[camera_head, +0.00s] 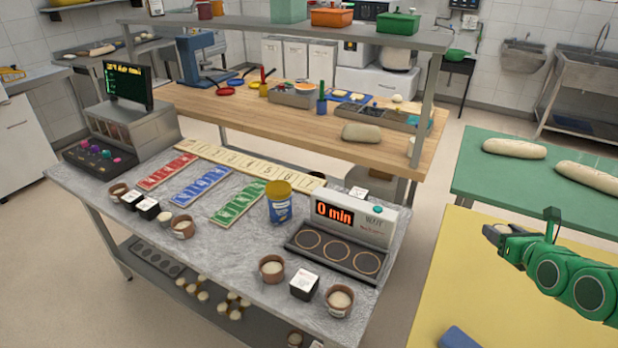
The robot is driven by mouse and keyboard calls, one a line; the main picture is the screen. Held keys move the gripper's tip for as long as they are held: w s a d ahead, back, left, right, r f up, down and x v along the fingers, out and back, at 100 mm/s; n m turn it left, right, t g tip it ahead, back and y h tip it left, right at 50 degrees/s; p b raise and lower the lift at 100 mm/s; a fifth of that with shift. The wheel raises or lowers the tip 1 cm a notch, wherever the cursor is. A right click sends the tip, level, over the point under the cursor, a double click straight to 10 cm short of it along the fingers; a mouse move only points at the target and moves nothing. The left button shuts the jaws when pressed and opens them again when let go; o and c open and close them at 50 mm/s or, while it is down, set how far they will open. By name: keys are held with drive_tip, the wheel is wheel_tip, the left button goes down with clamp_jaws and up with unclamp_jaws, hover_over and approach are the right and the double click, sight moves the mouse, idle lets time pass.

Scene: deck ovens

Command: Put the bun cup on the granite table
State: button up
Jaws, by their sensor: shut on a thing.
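The granite table (215,260) is a grey speckled top at centre left. Several brown bun cups with pale dough stand on it: one at the left end (118,192), one near the front left (183,228), one at the front (271,269) and one by the front right corner (339,301). My gripper (492,234), on a green arm, is at the right above the yellow table (465,285), apart from the granite table. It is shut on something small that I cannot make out.
A timer box (362,235) reading "0 min", a blue and yellow can (279,203), coloured mats (202,184) and small black-and-white boxes (304,284) crowd the granite table. Bare stone shows along its front. A green table (535,175) with loaves stands behind my arm.

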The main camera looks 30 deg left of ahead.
drive_tip(key=s+a+n+g+y, duration=0.2)
drive_tip(key=s+a+n+y, duration=0.1)
drive_tip(key=a, duration=1.5)
drive_tip(key=s+a+n+g+y, duration=0.2)
drive_tip(key=s+a+n+g, duration=0.1)
drive_tip(key=a, duration=1.5)
drive_tip(key=s+a+n+g+y, duration=0.2)
drive_tip(key=s+a+n+g, duration=0.3)
drive_tip(key=s+a, duration=2)
hover_over(206, 244)
drive_tip(key=d, duration=0.1)
drive_tip(key=f, duration=1.3)
drive_tip(key=shift+s+f, duration=0.25)
drive_tip(key=shift+f, duration=0.05)
drive_tip(key=shift+w+a+f, duration=0.15)
drive_tip(key=shift+a+f, duration=0.15)
drive_tip(key=shift+f, duration=0.2)
drive_tip(key=shift+w+a+f, duration=0.15)
drive_tip(key=shift+a+f, duration=0.15)
drive_tip(key=shift+f, duration=1.45)
